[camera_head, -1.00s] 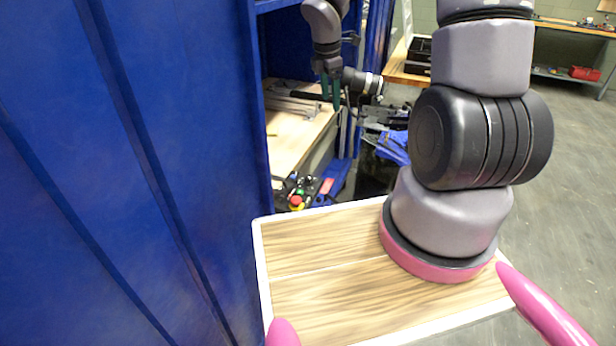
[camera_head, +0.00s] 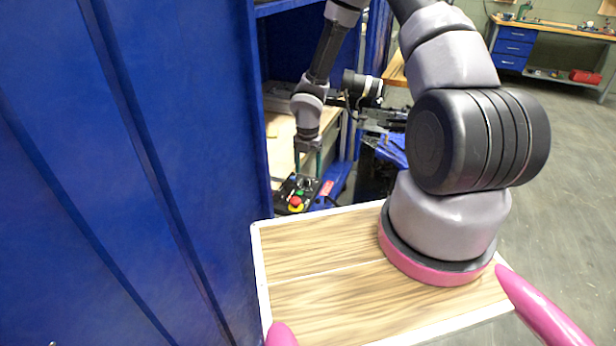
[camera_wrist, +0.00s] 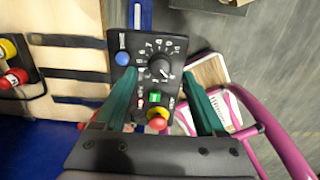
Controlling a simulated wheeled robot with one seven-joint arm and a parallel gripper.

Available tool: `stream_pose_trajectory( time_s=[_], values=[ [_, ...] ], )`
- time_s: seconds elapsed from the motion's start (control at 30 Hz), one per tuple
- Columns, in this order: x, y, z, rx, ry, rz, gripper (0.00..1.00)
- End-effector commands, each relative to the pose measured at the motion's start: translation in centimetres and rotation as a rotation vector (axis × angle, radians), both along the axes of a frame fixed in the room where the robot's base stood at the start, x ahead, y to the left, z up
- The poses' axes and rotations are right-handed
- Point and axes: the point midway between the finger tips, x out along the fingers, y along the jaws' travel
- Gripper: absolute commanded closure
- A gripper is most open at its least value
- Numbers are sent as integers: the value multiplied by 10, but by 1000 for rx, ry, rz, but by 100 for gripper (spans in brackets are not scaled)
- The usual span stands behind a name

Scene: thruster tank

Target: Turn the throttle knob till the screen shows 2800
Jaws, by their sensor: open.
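The throttle knob (camera_wrist: 160,68) is a black dial with a white pointer mark, ringed by a printed scale on a black control box (camera_wrist: 174,47). My gripper (camera_wrist: 159,74) is open above the box, its two green fingers on either side of the knob in the picture, apart from it. In the head view my gripper (camera_head: 309,165) points down over the control box (camera_head: 311,187); the knob is too small to tell there. No readable screen shows in either view.
The box also has a blue button (camera_wrist: 122,58), a green switch (camera_wrist: 155,97) and a red emergency button (camera_wrist: 158,123) on yellow. A blue cabinet wall (camera_head: 150,150) stands close at left of my arm. A wooden bench (camera_head: 283,150) lies behind the box.

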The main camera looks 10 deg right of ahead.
Motion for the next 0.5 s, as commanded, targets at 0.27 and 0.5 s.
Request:
stream_pose_trajectory(
  time_s=[0.27,0.5],
  values=[
    [0,0,-31,0,0,0,28],
    [0,0,-34,-1,0,-1,28]
  ],
)
